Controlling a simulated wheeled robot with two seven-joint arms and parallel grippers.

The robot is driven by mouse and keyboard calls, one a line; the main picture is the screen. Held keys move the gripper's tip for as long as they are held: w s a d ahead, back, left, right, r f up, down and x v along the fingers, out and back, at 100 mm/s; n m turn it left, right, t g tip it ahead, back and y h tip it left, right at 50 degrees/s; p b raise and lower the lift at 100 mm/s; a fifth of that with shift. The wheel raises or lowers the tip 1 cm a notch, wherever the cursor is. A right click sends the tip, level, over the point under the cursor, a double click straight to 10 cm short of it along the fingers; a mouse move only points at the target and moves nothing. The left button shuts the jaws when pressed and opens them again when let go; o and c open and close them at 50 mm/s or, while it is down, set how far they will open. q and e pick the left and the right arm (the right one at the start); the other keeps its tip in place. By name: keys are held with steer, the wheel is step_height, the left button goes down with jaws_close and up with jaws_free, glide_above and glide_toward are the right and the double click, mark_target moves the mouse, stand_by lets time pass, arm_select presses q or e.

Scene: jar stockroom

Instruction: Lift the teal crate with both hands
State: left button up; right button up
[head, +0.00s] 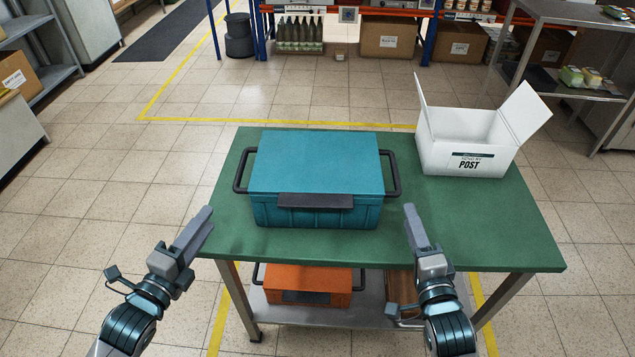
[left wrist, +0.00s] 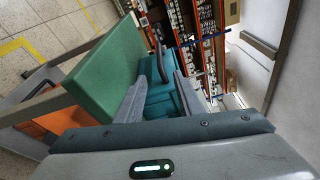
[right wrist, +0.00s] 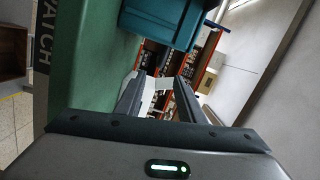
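The teal crate (head: 318,170) sits upright on the green table (head: 480,225), lid closed. A dark left handle (head: 241,170) and a dark right handle (head: 393,173) stick out from its short sides. My left gripper (head: 206,216) is in front and left of the crate, apart from it. In the left wrist view the crate (left wrist: 160,100) shows between the spread, empty fingers. My right gripper (head: 411,212) is in front and right of the crate, near the right handle but apart. In the right wrist view its fingers are spread and empty, with the crate (right wrist: 165,20) beyond them.
An open white box (head: 465,155) stands at the table's back right, near the crate's right side. An orange crate (head: 310,280) sits on the shelf below. The table is bare at its front right. Shelving with cartons (head: 388,37) stands behind across open floor.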

mark_target(240, 172)
arm_select(q)
steer(key=shift+w, duration=0.15)
arm_select(e)
steer(key=shift+w, duration=0.15)
